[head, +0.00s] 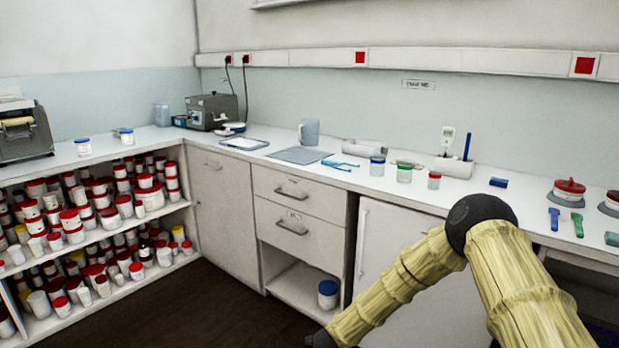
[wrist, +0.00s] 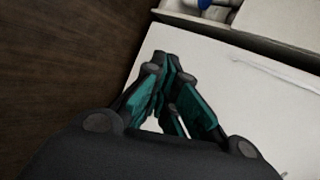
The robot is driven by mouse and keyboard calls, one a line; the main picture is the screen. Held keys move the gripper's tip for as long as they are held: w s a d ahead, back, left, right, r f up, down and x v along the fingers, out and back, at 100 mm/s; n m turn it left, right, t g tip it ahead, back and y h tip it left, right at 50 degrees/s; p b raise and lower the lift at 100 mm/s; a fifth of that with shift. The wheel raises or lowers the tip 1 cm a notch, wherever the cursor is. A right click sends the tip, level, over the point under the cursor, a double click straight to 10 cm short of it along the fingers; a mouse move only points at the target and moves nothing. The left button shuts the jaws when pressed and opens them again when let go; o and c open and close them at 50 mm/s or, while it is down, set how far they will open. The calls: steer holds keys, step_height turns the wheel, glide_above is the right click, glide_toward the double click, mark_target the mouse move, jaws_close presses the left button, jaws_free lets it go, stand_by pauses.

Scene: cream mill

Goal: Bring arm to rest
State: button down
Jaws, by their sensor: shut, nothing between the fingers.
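My arm (head: 470,240) shows in the head view at the lower right, in yellow bamboo-like sleeves with a dark elbow joint. It bends at the elbow and its forearm runs down to the left, in front of the white cabinet door (head: 392,262). In the head view my gripper is out of frame or hidden at the lower edge. In the wrist view my gripper (wrist: 166,66) has dark links and teal pads, and its fingertips meet with nothing between them. Behind it are the white cabinet front (wrist: 235,85) and the dark floor (wrist: 60,60).
The counter (head: 340,180) holds jars, a mug (head: 309,132), a tray (head: 300,155) and tools. A shelf (head: 75,240) full of red-lidded jars stands at left. A blue-lidded tub (head: 328,294) sits in the open lower compartment. The floor (head: 215,310) at centre-left is clear.

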steer(key=s+d+f+n+g+y, duration=0.1)
steer(key=s+f+n, duration=0.35)
steer(key=s, duration=0.45)
steer(key=s+d+f+n+g+y, duration=0.15)
steer(key=s+f+n, duration=0.3)
steer(key=s, duration=0.45)
steer(key=s+d+f+n+g, duration=0.1)
steer(key=s+d+n+g, duration=0.2)
steer(key=s, duration=0.8)
steer(key=s+d+f+n, duration=0.1)
steer(key=s+d+n, duration=0.4)
steer(key=s, duration=0.7)
steer(key=s+d+r+n+g, duration=0.1)
steer(key=s+r+n+g, duration=0.15)
steer(key=s, duration=0.35)
steer(key=s+d+r+n+g, duration=0.1)
steer(key=s+d+n, duration=0.15)
steer(key=s, duration=0.45)
step_height(320, 180, up, 12)
steer(key=p, duration=1.2)
steer(key=shift+w+a+r+t+p, duration=0.25)
steer(key=shift+w+a+t+p, duration=0.05)
steer(key=shift+w+a+p, duration=0.1)
